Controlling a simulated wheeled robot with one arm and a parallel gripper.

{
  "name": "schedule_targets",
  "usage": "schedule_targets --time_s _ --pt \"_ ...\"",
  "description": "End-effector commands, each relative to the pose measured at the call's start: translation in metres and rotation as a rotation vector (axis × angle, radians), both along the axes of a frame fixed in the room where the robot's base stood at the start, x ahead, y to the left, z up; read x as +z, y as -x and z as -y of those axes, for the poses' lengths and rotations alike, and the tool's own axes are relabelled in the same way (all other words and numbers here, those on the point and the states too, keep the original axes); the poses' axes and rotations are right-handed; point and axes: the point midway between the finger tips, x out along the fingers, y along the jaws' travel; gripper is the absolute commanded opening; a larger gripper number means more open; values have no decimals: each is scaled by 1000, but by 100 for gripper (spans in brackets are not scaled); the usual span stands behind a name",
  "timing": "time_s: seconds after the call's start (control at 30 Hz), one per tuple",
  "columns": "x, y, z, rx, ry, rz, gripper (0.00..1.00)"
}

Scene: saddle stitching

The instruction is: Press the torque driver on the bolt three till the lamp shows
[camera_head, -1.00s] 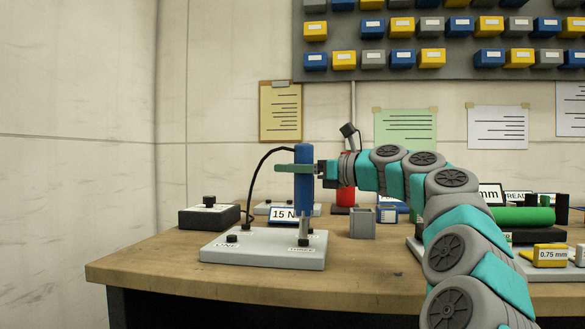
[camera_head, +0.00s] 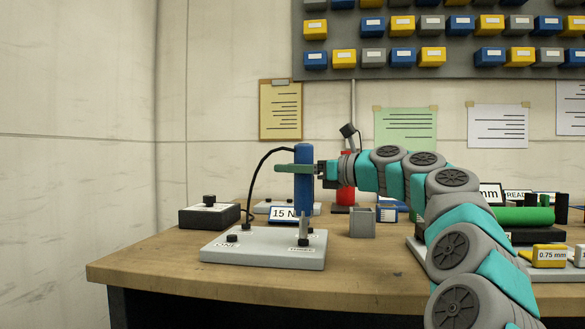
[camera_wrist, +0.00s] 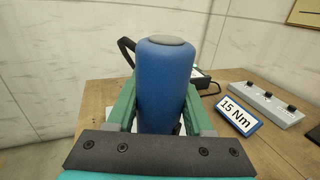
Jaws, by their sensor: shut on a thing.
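The torque driver (camera_head: 304,190) is a blue upright cylinder with a thin metal shaft and a black cable. My gripper (camera_head: 296,168) is shut on its upper body; in the wrist view the green fingers (camera_wrist: 122,108) clasp the blue driver (camera_wrist: 165,85) from both sides. The shaft points down at the front of the grey plate (camera_head: 262,256), above the label THREE (camera_head: 300,250). Bolt three is mostly hidden at the shaft's tip, and I cannot tell if they touch. A black bolt (camera_head: 232,239) shows by label ONE. No lit lamp is clear.
A 15 Nm sign (camera_head: 283,214) stands behind the plate and shows in the wrist view (camera_wrist: 238,115). A black box with a knob (camera_head: 209,215) is at left. A grey open bin (camera_head: 362,223) stands to the right. The front table strip is clear.

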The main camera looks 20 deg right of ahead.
Motion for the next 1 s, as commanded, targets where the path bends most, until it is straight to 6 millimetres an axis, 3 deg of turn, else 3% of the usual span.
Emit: schedule_targets --time_s 0.03,0.37,1.0 --pt "-7 -3 -1 3 3 -14 0" --pt "-5 -2 -1 3 3 -13 0" --pt "32 -1 0 0 3 -3 0"
